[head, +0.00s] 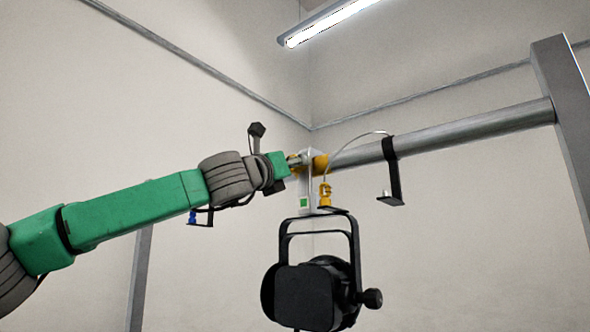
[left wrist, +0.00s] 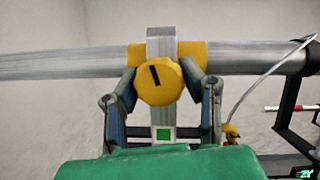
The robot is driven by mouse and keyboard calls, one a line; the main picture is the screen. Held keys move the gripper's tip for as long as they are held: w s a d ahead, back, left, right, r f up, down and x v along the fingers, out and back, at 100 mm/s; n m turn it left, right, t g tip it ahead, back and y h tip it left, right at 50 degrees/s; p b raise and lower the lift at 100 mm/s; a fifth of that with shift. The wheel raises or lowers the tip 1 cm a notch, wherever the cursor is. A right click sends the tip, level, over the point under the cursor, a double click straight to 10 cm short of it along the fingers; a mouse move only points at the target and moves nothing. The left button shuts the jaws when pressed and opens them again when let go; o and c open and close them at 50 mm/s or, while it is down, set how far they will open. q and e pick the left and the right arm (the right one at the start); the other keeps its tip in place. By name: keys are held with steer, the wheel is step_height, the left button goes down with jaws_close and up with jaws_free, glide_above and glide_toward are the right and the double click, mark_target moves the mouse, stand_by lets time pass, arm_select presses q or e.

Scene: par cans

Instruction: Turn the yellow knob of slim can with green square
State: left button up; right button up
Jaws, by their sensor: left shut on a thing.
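The slim black can (head: 305,292) hangs below a horizontal metal pipe, on a pale clamp with a green square (head: 304,202). The green square also shows in the left wrist view (left wrist: 163,135), below the yellow knob (left wrist: 158,84). The knob's face carries a black mark, nearly upright, its top leaning a little left. My left gripper (head: 297,160) reaches the clamp from the left. In the left wrist view its two fingers (left wrist: 160,78) are shut on the yellow knob, one at each side. The head view hardly shows the knob behind the gripper. My right gripper is in neither view.
The metal pipe (head: 455,130) runs to a grey post (head: 568,120) at the right. A black bracket (head: 391,170) hangs on the pipe right of the can. A thin cable and a yellow connector (head: 325,195) sit beside the clamp. Space below the arm looks clear.

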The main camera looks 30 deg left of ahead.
arm_select(q)
steer(key=n+y+b, duration=0.2)
steer(key=n+b, duration=0.1)
steer(key=shift+s+d+f, duration=0.1)
steer(key=shift+n+b, duration=0.5)
steer(key=shift+n, duration=0.4)
steer(key=shift+r+g+y, duration=0.2)
steer(key=shift+g+y, duration=0.1)
